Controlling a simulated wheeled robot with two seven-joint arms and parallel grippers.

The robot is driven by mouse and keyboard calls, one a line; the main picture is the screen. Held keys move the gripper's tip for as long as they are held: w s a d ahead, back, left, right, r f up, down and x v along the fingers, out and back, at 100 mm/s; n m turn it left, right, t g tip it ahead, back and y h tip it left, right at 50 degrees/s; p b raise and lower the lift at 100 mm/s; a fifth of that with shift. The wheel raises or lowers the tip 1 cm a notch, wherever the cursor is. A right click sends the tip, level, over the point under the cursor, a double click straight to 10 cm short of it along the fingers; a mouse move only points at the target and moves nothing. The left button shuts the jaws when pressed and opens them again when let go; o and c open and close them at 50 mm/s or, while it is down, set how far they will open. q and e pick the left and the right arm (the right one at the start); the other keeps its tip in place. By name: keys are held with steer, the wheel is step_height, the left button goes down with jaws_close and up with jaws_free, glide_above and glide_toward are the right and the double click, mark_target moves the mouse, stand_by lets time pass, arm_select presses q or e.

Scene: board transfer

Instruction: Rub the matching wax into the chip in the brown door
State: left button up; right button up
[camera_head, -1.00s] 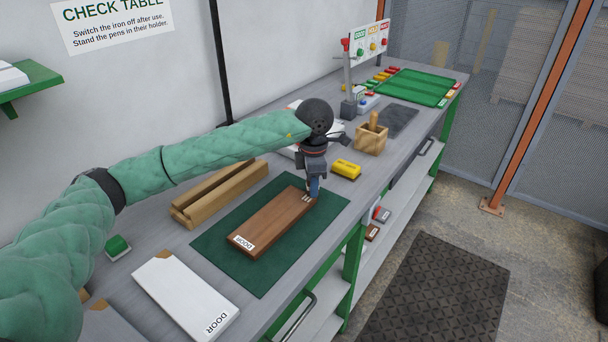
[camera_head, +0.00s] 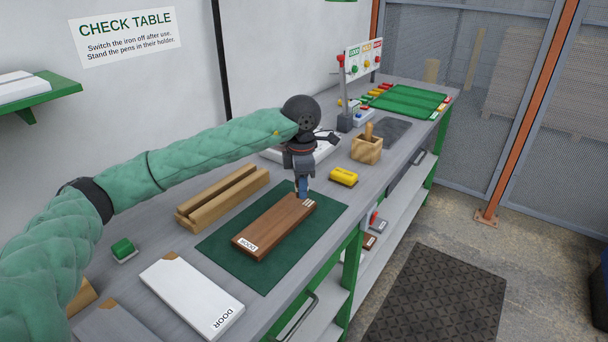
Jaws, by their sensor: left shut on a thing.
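The brown door (camera_head: 272,226), a small wooden board labelled DOOR at its near end, lies flat on a dark green mat (camera_head: 226,252). Small pale marks (camera_head: 309,203) show at its far end; I cannot tell if these are the chip. My left gripper (camera_head: 302,191) points down over that far end. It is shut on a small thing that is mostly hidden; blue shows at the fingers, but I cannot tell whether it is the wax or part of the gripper. Whether it touches the door is unclear. My right gripper is not in view.
A white door (camera_head: 190,295) with a brown corner lies nearer. A wooden rack (camera_head: 222,197) stands behind the mat. A yellow block (camera_head: 344,177), a wooden holder (camera_head: 366,150) and a green tray (camera_head: 408,101) are farther right. A green-topped block (camera_head: 122,249) is at left.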

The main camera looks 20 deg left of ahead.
arm_select(q)
steer(key=shift+r, duration=1.7)
